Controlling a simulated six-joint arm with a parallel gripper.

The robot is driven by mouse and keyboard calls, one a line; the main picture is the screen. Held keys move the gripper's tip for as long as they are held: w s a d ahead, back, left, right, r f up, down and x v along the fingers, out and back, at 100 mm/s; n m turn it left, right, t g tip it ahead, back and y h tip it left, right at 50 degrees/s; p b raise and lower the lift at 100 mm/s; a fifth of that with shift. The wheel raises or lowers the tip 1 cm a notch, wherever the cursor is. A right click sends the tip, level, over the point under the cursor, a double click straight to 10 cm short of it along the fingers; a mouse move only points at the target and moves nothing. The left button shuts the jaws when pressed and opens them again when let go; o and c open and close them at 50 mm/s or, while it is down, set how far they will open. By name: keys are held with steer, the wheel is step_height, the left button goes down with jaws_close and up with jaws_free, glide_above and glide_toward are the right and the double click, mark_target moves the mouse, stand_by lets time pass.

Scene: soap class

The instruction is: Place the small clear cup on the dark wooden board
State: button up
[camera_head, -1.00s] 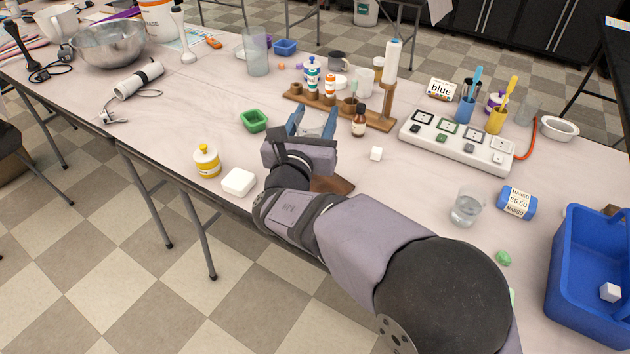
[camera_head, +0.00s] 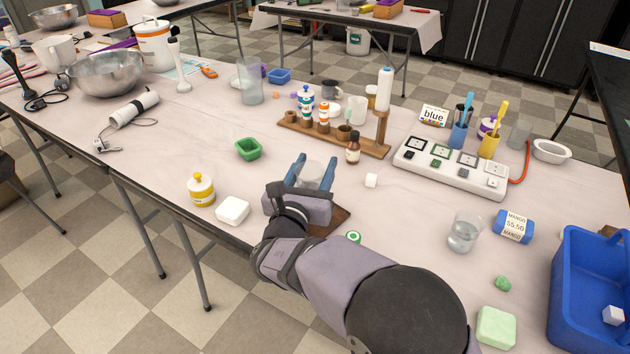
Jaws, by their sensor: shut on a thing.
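The small clear cup (camera_head: 311,174) is held between the blue fingers of my gripper (camera_head: 312,172), which is shut on it. The cup looks upright; its lower part is hidden by the gripper body. The dark wooden board (camera_head: 334,219) lies at the table's near edge, mostly covered by my gripper and wrist; only its right part shows. The cup appears near the board's far side, and I cannot tell its height or whether it is over the board.
A wooden rack with bottles (camera_head: 366,144) stands beyond the gripper. A white block (camera_head: 233,211) and yellow bottle (camera_head: 201,190) are at the near edge. Another clear cup (camera_head: 464,232) stands right.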

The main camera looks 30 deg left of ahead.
steer(key=shift+f, duration=0.1)
steer(key=shift+f, duration=1.75)
steer(key=shift+b, duration=0.3)
steer(key=shift+f, duration=0.15)
steer(key=o, duration=1)
steer(key=shift+o, duration=0.2)
steer(key=shift+r, duration=0.25)
steer(key=v, duration=1.2)
steer(key=shift+f, duration=0.1)
